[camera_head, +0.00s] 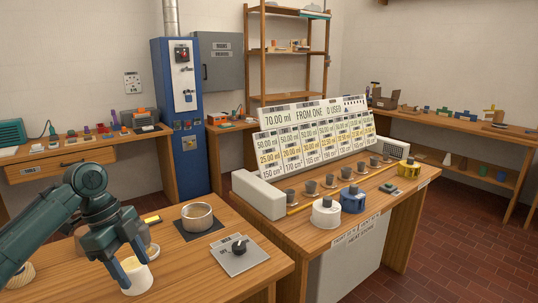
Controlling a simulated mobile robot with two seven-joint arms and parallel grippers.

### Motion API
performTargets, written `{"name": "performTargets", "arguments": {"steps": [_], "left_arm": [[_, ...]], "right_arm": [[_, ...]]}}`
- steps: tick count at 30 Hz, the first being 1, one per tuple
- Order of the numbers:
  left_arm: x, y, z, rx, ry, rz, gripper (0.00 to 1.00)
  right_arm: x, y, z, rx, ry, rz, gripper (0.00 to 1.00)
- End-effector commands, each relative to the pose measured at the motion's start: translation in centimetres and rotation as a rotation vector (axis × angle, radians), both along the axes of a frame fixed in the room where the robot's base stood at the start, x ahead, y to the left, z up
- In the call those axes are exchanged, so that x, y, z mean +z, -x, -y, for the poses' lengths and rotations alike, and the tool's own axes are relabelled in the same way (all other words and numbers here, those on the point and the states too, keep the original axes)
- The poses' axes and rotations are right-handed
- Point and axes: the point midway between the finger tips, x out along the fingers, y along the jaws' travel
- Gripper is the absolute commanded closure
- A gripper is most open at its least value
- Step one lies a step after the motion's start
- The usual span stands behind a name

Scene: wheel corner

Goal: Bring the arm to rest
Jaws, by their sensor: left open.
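My left arm (40,235), dark green, reaches in from the left over the near wooden table. My left gripper (134,272) points down, open, with its fingers at a white cup (140,284) near the table's front. The fingers overlap the cup in the picture, and I cannot tell whether they touch it. My right gripper is not in view.
A metal bowl (197,215) sits on a dark mat right of the gripper. A grey plate with a black knob (239,247) lies nearer the table's edge. A bench (330,235) with a large number board (310,135) stands to the right.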

Motion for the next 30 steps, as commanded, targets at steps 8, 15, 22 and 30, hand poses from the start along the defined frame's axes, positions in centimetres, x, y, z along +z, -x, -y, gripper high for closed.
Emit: {"name": "performTargets", "arguments": {"steps": [8, 15, 22, 30], "left_arm": [[-7.4, 0.2, 4.3, 0.148, 0.032, 0.043, 0.48], [-15.4, 2.4, 9.6, 0.375, 0.131, 0.112, 0.48], [-21.4, 7.7, 14.6, 0.719, 0.319, 0.187, 0.48], [-22.9, 15.6, 15.4, 1.143, 0.537, 0.280, 0.48]], "right_arm": [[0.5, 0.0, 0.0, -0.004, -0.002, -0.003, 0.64], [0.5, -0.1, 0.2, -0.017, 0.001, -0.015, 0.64], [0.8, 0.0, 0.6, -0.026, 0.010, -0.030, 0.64], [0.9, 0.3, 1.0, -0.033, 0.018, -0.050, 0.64]]}}
